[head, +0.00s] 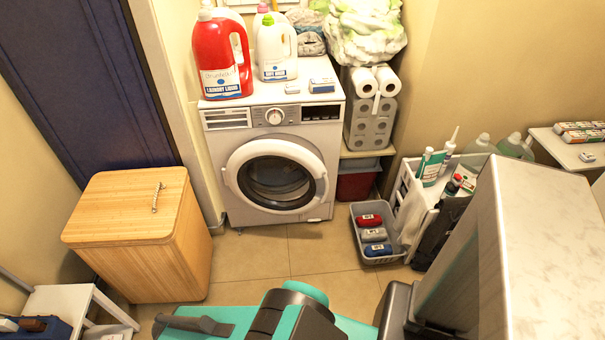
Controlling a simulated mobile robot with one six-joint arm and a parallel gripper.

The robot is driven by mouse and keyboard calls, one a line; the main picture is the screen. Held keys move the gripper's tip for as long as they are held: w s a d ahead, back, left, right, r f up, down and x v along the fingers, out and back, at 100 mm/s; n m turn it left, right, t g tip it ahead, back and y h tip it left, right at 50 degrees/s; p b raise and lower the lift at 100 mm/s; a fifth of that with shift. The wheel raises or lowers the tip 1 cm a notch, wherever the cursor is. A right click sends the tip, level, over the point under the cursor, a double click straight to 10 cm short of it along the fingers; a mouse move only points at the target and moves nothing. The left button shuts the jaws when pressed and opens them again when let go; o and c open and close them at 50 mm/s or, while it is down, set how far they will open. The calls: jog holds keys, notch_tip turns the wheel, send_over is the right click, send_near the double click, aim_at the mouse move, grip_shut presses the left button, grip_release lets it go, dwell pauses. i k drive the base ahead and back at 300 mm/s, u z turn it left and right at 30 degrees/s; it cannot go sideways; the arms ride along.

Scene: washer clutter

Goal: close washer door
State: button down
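The white washer (268,140) stands against the back wall, with its front facing me. Its round door (238,163) has a wide white ring around dark glass and sits at or very near the front panel. I cannot tell whether it is latched or slightly ajar. My dark and teal arm parts show at the bottom edge, well short of the washer. A flat dark piece (200,325) there may be part of my gripper; its fingertips cannot be made out. Nothing of mine touches the door.
A wooden hamper (135,225) stands left of the washer. A grey basket (398,253) with several small packs and a white caddy (409,195) of bottles stand to the right. Detergent bottles, including a red one (221,55), stand on top. The tiled floor (265,255) before the door is clear.

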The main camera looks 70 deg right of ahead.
aim_at(248, 154)
jog(key=z, duration=1.5)
jog(key=k, duration=0.1)
jog(key=u, duration=2.7)
jog(key=i, duration=0.45)
jog(key=z, duration=3.3)
jog(key=i, duration=0.15)
jog(key=u, duration=1.25)
